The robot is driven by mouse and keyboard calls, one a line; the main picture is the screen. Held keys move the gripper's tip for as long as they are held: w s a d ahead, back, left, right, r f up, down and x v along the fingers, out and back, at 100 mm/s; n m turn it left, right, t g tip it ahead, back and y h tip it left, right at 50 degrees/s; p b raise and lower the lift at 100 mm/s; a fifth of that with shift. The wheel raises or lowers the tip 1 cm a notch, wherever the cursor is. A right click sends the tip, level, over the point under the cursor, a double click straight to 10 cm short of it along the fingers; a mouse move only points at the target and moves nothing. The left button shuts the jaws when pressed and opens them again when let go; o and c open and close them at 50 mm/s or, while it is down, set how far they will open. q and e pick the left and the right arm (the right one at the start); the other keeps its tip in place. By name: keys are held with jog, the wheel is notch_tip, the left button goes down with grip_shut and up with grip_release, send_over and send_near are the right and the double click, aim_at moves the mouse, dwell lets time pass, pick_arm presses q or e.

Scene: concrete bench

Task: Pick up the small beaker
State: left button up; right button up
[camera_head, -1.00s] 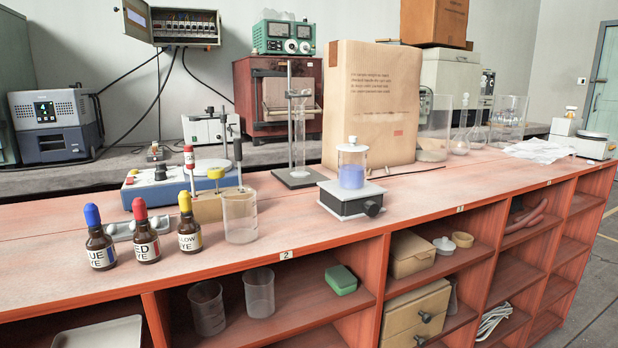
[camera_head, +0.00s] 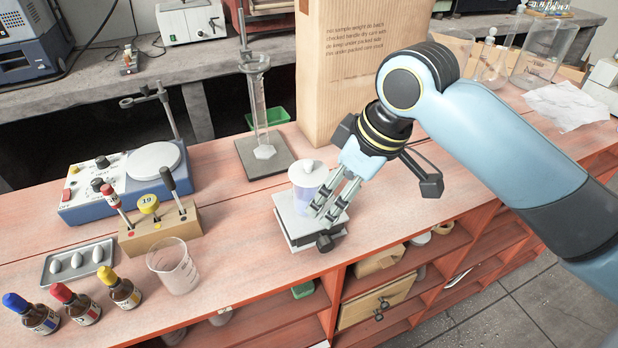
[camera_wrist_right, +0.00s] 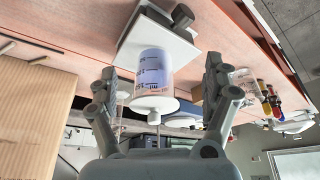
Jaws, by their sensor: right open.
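A small clear beaker (camera_head: 174,266) stands upright on the red bench, near the dye bottles. In the wrist view a clear vessel (camera_wrist_right: 240,76), likely this beaker, shows partly behind a finger. A lidded clear jar with violet-blue contents (camera_head: 308,186) stands on the lab jack (camera_head: 303,236); it also shows in the wrist view (camera_wrist_right: 153,70). My right gripper (camera_head: 325,206) is open at the jar's right front side. In the wrist view its fingers appear on either side of the jar, with gaps. My left gripper is not in view.
Dye bottles (camera_head: 122,291), a tray with white ovals (camera_head: 46,277), a wooden block with levers (camera_head: 130,243) and a stirrer (camera_head: 75,212) crowd the left. A stand with a cylinder (camera_head: 265,166) and a tall paper bag (camera_head: 345,60) are behind the jar.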

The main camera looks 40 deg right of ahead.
aim_at(314, 174)
jog(key=shift+n+y, duration=0.3)
jog(key=shift+n, duration=0.4)
jog(key=w+r, duration=0.1)
jog(key=r, duration=0.2)
jog(key=w+r, duration=0.1)
jog(key=r, duration=0.1)
jog(key=shift+w+d+p, duration=0.15)
jog(key=shift+w+p, duration=0.2)
jog(key=shift+p, duration=0.05)
jog(key=shift+w+f, duration=0.25)
jog(key=shift+f, duration=0.05)
jog(key=x, duration=0.4)
jog(key=shift+a, duration=0.3)
jog(key=x, duration=0.4)
jog(key=shift+w+a+f+p, duration=0.1)
jog(key=shift+w+f+p, duration=0.2)
jog(key=shift+w, duration=0.2)
jog(key=shift+w+a+f, duration=0.1)
jog(key=shift+w+f, duration=0.05)
jog(key=shift+f, duration=0.2)
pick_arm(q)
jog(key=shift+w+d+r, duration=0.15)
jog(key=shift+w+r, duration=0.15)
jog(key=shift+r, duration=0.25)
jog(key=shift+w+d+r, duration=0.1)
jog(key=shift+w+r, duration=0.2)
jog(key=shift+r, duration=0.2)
pick_arm(e)
jog(key=shift+c, duration=0.2)
jog(key=c, duration=1.3)
